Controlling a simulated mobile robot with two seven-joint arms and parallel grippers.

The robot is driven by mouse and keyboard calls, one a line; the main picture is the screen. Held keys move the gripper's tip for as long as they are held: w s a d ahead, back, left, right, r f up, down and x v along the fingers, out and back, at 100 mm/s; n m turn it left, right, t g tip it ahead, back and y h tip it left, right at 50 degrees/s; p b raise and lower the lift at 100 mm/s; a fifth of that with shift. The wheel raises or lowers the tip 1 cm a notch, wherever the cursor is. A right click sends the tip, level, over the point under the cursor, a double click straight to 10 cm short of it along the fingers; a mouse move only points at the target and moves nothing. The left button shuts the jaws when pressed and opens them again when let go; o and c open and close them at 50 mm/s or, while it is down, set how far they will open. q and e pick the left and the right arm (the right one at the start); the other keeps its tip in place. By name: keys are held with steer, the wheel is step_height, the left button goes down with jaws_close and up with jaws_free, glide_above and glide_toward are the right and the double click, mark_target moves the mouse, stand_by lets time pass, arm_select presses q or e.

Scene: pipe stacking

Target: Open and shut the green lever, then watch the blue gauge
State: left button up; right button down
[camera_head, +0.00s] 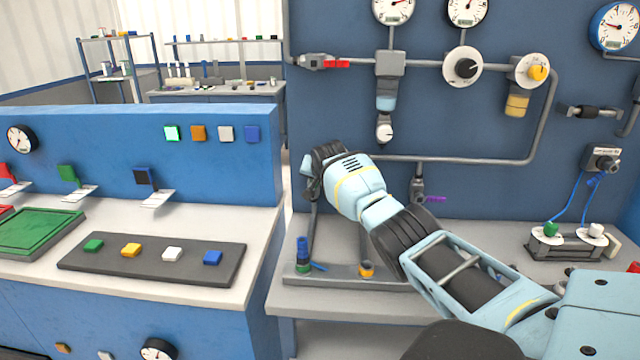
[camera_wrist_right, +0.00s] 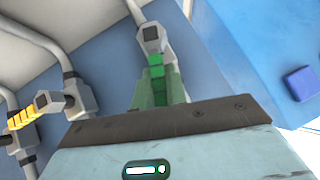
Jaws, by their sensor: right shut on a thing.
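The green lever (camera_wrist_right: 157,74) sits on a grey pipe valve in the right wrist view. My right gripper (camera_wrist_right: 158,88) has its fingers on both sides of it and is shut on it. In the head view my right arm reaches left, and its dark wrist end hides the fingers and the lever. The blue gauge (camera_head: 615,26) is a blue-rimmed dial at the upper right of the wall, partly cut by the frame edge. Its needle is too small to read surely. My left gripper is not in view.
A yellow lever (camera_wrist_right: 24,115) on another pipe is left of the green one in the wrist view. Grey pipes (camera_head: 450,160) run along the wall. A connector stand (camera_head: 570,245) is on the right bench.

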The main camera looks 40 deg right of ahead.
steer(key=shift+w+a+f+n+g+h+b, duration=0.1)
steer(key=shift+w+a+n+g+h+b, duration=0.45)
steer(key=shift+g+b, duration=0.45)
steer(key=shift+h+b, duration=0.25)
steer(key=shift+b, duration=0.05)
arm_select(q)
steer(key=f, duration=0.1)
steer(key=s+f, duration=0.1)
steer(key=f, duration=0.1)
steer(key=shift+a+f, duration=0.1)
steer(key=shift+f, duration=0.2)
arm_select(e)
steer(key=shift+w+r+n, duration=0.1)
steer(key=shift+r+n, duration=0.1)
steer(key=shift+n, duration=0.05)
steer(key=shift+g, duration=0.3)
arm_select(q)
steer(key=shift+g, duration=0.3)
arm_select(e)
steer(key=c, duration=1.4)
jaws_free()
steer(key=shift+c, duration=0.2)
